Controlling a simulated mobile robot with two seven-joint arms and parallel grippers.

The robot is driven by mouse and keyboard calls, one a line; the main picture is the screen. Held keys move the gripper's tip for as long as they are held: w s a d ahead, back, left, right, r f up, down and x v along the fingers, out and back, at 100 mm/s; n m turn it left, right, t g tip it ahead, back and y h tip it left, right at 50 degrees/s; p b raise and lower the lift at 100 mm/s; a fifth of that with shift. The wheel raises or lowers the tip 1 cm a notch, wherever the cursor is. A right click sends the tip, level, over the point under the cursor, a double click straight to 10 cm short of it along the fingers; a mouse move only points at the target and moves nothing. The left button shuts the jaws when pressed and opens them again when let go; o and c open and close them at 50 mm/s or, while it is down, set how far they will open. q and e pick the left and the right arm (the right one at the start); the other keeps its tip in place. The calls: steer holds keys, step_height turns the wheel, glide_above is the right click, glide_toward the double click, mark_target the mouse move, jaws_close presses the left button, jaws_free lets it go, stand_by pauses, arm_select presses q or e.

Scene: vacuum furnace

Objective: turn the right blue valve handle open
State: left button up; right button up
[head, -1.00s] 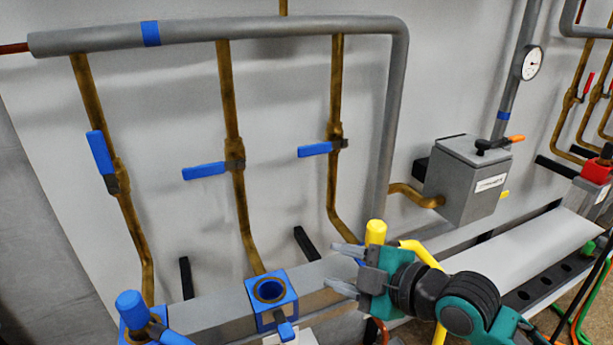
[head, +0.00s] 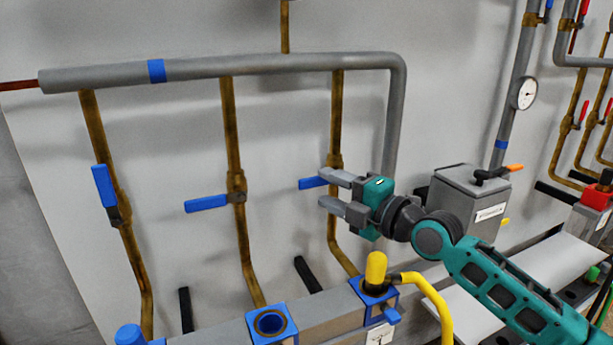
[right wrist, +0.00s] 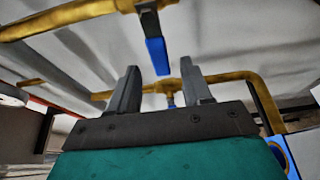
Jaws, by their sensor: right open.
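The right blue valve handle (head: 313,182) sticks out to the left, about level, from the right brass pipe (head: 335,120). Its right end is hidden behind my right gripper. My right gripper (head: 328,190) points left in front of this pipe. It is open and empty, with its upper finger over the handle in the head view. In the right wrist view the near blue handle (right wrist: 157,57) shows above the gap between the two open fingers (right wrist: 163,88), apart from them. My left gripper is not in view.
The middle blue handle (head: 206,203) is level and the left one (head: 104,187) lies along its pipe. Below are a blue socket (head: 270,323), a yellow plug (head: 376,268) with a yellow hose, and a grey box (head: 470,205). A grey pipe (head: 395,120) runs down behind my gripper.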

mark_target(315, 183)
steer(key=x, duration=0.6)
steer(key=shift+w+a, duration=0.25)
jaws_close()
stand_by(0.4)
